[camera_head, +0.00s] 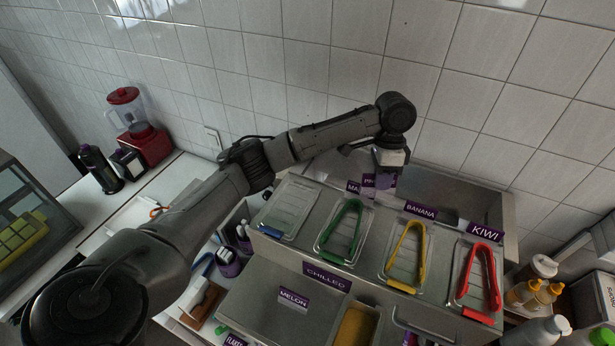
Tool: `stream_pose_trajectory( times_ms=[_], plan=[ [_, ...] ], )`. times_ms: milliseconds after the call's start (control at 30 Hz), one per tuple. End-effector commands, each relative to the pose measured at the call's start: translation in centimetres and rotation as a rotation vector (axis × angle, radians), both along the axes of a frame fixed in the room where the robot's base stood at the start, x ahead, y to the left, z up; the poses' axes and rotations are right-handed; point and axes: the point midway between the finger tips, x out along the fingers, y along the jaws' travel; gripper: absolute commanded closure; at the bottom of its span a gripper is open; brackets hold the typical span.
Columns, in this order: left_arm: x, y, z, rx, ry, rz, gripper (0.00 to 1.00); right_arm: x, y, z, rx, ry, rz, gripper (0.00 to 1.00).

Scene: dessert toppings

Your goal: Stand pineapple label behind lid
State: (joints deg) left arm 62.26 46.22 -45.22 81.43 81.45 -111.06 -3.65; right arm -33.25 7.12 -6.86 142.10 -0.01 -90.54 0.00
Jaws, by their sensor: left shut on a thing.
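My left gripper (387,176) reaches in over the back of the steel counter, pointing down. It is shut on a purple label (369,181) whose text is partly hidden; it seems to begin with "P", so I take it as the pineapple label. Whether the held label touches the counter is hard to tell. My right gripper is not in view.
A clear lid (291,208) lies at the left. Lids with yellow tongs (407,253) and red tongs (480,279) lie to the right, with banana (421,210) and kiwi (486,231) labels behind them. Bottles (543,293) stand at the right. A tiled wall rises close behind.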

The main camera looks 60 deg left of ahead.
Motion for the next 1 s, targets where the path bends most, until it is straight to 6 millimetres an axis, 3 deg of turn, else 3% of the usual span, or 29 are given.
stream_pose_trajectory(
  times_ms=[100,300,567,1000],
  plan=[
    [0.5,4.0,1.1,0.001,0.002,-0.119,1.00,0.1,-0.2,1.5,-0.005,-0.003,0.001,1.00],
    [0.5,8.7,1.8,0.001,0.001,-0.288,1.00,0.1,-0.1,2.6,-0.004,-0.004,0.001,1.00],
    [-0.1,11.6,1.6,0.000,0.001,-0.390,1.00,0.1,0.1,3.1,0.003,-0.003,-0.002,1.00],
    [-5.9,17.3,-2.9,0.002,0.002,-0.399,1.00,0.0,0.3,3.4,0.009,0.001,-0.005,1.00]
  ],
)
